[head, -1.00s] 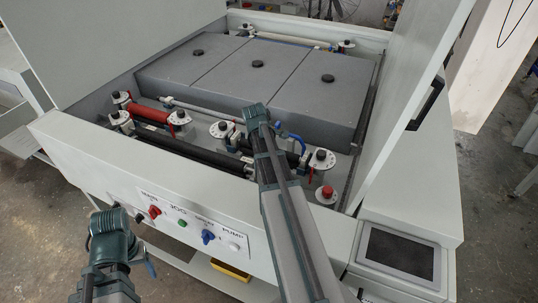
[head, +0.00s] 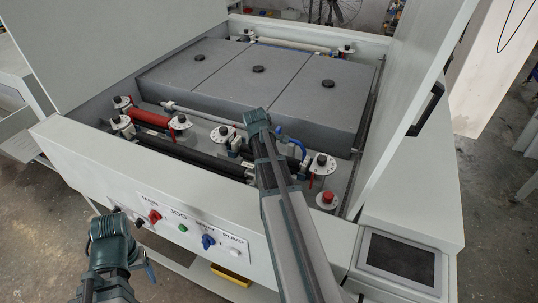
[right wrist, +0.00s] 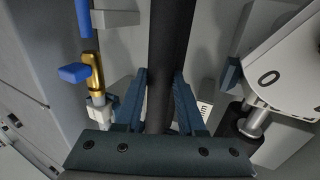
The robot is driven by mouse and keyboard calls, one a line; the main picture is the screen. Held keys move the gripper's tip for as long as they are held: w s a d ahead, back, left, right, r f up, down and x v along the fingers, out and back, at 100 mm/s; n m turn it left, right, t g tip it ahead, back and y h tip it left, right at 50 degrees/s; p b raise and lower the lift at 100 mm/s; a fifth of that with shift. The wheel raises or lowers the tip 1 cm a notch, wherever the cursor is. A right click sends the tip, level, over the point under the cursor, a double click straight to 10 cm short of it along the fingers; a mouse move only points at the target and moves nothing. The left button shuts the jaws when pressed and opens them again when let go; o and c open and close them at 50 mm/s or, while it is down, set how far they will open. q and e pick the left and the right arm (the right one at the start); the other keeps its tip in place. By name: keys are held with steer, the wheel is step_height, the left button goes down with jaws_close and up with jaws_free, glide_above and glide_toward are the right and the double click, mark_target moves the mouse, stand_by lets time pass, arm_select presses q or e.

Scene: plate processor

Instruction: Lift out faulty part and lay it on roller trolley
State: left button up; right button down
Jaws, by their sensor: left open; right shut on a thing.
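The machine's open bay holds a red roller (head: 150,118), a long black roller (head: 190,155) and a short black roller (head: 292,161) between white disc mounts. Which one is faulty does not show. My right arm reaches into the bay and hides its gripper in the head view. In the right wrist view my right gripper (right wrist: 160,82) is shut on a black roller (right wrist: 172,25), with one finger on each side. My left gripper (head: 118,258) is open and empty in front of the machine's front panel, at lower left. I cannot make out the roller trolley.
Grey tank covers (head: 255,75) fill the back of the bay. The raised lid (head: 425,110) bounds its right side. A brass valve with a blue handle (right wrist: 75,73) and a white disc mount (right wrist: 275,70) flank the held roller. A screen (head: 398,253) stands at front right.

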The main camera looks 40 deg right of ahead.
step_height(320, 180, up, 14)
steer(key=p, duration=1.4)
steer(key=shift+r, duration=0.15)
steer(key=shift+r, duration=0.1)
